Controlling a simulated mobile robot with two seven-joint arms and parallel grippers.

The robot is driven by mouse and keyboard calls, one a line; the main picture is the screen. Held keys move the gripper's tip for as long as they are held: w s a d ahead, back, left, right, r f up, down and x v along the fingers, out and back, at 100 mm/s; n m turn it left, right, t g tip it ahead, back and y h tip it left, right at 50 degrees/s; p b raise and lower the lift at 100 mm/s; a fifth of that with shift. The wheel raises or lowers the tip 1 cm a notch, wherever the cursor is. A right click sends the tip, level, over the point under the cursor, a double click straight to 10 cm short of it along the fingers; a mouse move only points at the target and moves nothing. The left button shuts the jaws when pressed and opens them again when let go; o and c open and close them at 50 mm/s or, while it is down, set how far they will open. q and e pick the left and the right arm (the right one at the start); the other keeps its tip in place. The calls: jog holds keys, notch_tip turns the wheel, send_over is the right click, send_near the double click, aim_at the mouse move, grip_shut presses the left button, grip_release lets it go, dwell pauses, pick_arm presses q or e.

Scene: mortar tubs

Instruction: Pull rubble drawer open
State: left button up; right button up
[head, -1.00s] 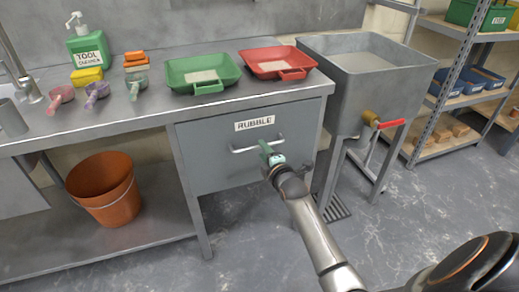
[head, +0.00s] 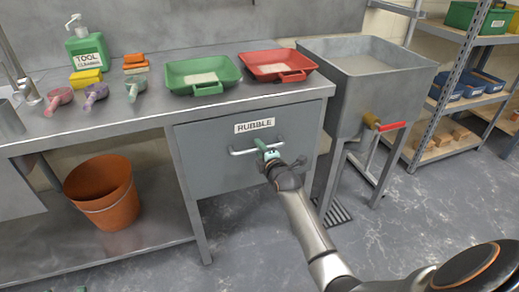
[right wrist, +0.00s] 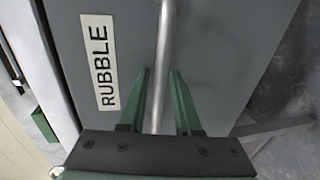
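The grey rubble drawer (head: 215,165) sits under the right end of the workbench and looks shut, its front flush with the frame. Its white RUBBLE label (head: 254,126) also shows in the right wrist view (right wrist: 99,62). The drawer's bar handle (head: 240,152) runs across the front below the label. My right gripper (head: 262,147) is at the handle's middle. In the right wrist view its two green fingers stand apart on either side of the handle bar (right wrist: 166,45), with gaps showing. Small slivers at the head view's bottom left edge may be my left gripper's tips; their state is unclear.
A green tray (head: 190,88) and a red tray (head: 262,74) stand on the bench above the drawer. A metal tub (head: 345,95) with a red-handled valve stands to the right. An orange bucket (head: 100,205) is on the lower shelf. The floor before the drawer is clear.

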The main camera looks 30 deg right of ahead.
grip_shut()
dwell(1.1)
